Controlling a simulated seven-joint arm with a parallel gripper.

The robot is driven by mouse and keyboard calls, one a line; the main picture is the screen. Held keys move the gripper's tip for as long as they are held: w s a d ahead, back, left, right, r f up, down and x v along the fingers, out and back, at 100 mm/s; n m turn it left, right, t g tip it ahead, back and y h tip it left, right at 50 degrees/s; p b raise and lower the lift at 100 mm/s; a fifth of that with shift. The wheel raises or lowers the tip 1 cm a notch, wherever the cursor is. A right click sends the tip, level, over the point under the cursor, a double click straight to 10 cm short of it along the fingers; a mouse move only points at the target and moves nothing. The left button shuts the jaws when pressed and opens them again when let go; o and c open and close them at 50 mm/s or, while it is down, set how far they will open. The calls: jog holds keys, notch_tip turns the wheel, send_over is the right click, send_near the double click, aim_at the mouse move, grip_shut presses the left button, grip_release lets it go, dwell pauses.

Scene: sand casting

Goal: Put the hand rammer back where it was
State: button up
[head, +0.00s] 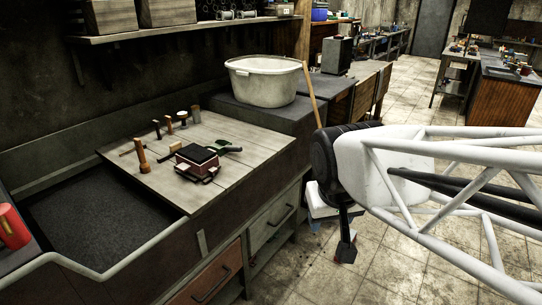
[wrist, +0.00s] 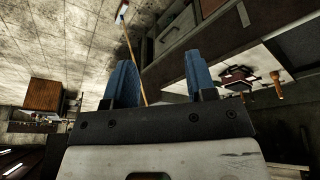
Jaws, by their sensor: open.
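Several small upright tools stand on the wooden bench board (head: 240,135) in the head view. The largest, a brown wooden-handled tool (head: 141,156) near the board's left edge, looks most like the hand rammer, but I cannot be sure. A similar wooden tool (wrist: 277,86) shows at the right of the wrist view. My gripper (head: 318,226) hangs off the bench's right front side, well apart from the tools and partly hidden by my arm. In the wrist view its blue fingers (wrist: 158,82) are spread, with nothing held between them.
A dark red-and-black box (head: 197,157) sits mid-board. A white tub (head: 264,82) stands behind it. A long wooden handle (head: 311,92) rises near my arm. A dark sand bin (head: 95,215) lies left of the board. Open tiled floor (head: 400,95) is on the right.

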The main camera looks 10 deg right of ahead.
jog(key=s+f+g, duration=0.1)
jog(key=s, duration=0.5)
jog(key=shift+f, duration=0.3)
